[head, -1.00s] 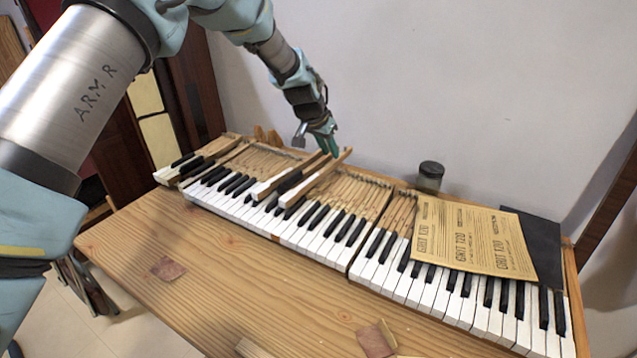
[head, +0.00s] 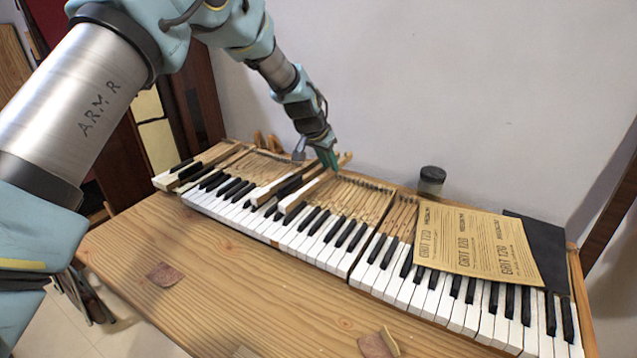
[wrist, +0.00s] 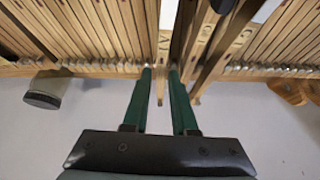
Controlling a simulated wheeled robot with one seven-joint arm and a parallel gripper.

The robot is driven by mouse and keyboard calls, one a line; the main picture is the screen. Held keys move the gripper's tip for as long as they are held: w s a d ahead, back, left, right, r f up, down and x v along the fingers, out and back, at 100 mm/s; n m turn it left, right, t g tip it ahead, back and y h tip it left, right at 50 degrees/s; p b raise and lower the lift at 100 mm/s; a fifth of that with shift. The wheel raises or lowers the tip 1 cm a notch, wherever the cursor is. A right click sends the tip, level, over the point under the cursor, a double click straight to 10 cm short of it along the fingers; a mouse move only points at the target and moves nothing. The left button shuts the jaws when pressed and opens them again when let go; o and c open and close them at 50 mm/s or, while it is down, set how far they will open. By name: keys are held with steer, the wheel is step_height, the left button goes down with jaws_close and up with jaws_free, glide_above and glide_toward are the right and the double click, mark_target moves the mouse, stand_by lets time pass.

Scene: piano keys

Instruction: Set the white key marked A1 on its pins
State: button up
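A white key (head: 306,190) with a bare wooden shank sits raised above the row of keys, right of a raised black key (head: 289,186). I cannot read a mark on it, so I cannot tell whether it is A1. My gripper (head: 330,166) is low over its rear part. In the wrist view, the two green fingers (wrist: 160,78) stand a small gap apart, with a wooden key shank (wrist: 162,45) between them. I cannot tell whether they press on it. The pins under the raised keys are hidden.
Another raised white key (head: 270,189) lies left of the black one. Bare key shanks (head: 360,197) spread to the right. A dark jar (head: 431,180) stands at the back, and printed sandpaper sheets (head: 475,240) cover keys at right. The wooden front (head: 230,270) is mostly clear.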

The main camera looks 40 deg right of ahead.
steer(key=shift+f+b, duration=0.45)
steer(key=shift+f, duration=0.3)
steer(key=shift+c, duration=0.3)
jaws_close()
stand_by(1.2)
